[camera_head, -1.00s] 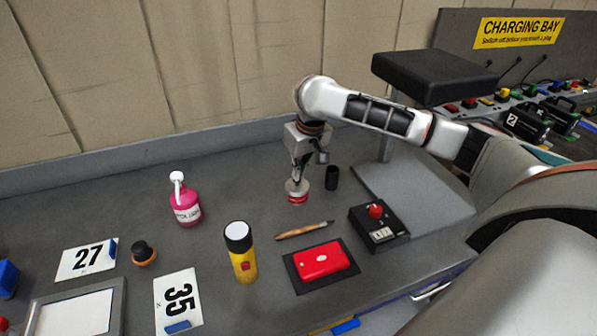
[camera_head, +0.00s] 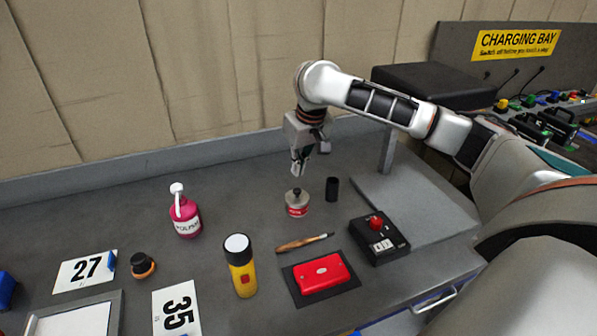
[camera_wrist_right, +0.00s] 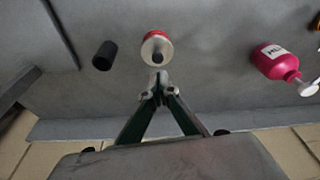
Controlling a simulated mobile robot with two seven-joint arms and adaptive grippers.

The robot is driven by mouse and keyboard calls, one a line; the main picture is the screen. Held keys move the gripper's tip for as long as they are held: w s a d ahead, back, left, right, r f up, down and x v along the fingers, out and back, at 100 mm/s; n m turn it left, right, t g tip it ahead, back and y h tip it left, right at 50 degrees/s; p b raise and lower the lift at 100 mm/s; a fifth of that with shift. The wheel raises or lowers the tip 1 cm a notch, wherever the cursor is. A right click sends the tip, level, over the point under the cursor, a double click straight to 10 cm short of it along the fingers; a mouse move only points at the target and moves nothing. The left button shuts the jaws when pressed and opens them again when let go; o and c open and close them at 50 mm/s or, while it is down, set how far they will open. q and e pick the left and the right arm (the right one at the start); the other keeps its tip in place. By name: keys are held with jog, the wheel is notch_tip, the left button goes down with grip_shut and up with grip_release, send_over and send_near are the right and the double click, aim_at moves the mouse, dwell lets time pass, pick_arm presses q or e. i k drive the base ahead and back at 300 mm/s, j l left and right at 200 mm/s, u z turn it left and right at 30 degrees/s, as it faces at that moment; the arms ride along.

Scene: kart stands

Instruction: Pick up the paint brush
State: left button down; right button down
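The paint brush (camera_head: 304,243) lies flat on the grey bench, its wooden handle to the left and dark end to the right. It is just behind the red case and in front of a small red and white tin (camera_head: 297,203). My right gripper (camera_head: 298,172) hangs above the tin, apart from it and empty. In the right wrist view its fingertips (camera_wrist_right: 158,82) are close together, with the tin (camera_wrist_right: 157,47) just beyond them. The brush does not show in the wrist view. My left gripper is not in view.
A black cylinder (camera_head: 332,189) stands beside the tin. A red case (camera_head: 321,273) on a dark mat, a yellow torch (camera_head: 241,266) and a black switch box (camera_head: 379,238) surround the brush. A pink bottle (camera_head: 185,213) stands left. A raised grey slab (camera_head: 425,205) is at right.

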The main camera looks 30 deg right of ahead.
aim_at(286, 248)
jog(key=k, duration=1.5)
